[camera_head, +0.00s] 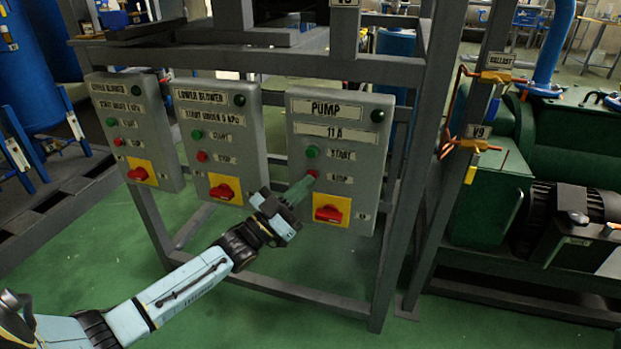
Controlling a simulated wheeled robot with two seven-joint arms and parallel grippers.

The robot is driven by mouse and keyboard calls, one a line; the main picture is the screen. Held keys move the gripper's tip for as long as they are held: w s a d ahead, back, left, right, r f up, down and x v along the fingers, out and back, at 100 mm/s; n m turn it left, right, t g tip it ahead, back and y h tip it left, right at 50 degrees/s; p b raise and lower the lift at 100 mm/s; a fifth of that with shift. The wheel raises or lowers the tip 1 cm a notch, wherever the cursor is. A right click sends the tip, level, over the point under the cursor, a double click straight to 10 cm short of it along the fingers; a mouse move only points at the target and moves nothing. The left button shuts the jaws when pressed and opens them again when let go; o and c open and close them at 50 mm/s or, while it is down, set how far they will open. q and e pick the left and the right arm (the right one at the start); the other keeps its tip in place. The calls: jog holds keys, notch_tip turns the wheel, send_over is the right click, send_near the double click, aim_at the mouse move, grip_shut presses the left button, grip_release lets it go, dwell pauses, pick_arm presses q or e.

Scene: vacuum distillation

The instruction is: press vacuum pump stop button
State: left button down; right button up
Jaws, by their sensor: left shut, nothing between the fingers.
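The pump control box (364,107) is a grey panel labelled PUMP at the right of three panels on a metal frame. It has a green start button (312,152), a red stop button (313,174) below it and a red rotary switch (328,214) on a yellow plate. My left gripper (307,182) is shut and empty, its tip at or just in front of the red stop button, partly overlapping it. I cannot tell whether it touches the button. My right gripper is not in view.
The lower blower panel (246,130) and another blower panel (112,97) hang to the left. A grey frame post (400,200) stands right of the pump box, with V9 valve (478,146) and green machinery (485,200) beyond. Green floor (290,320) is clear below.

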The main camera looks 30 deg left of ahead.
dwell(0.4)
pick_arm(q)
jog(key=shift+s+d+p, duration=0.2)
jog(key=shift+s+p, duration=0.6)
jog(key=shift+s, duration=0.05)
jog(key=s+p, duration=0.1)
jog(key=s, duration=0.1)
jog(key=s+d+p, duration=0.1)
jog(key=s+p, duration=0.1)
jog(key=shift+s+d, duration=0.1)
jog(key=shift+s, duration=0.3)
jog(key=shift+s, duration=0.1)
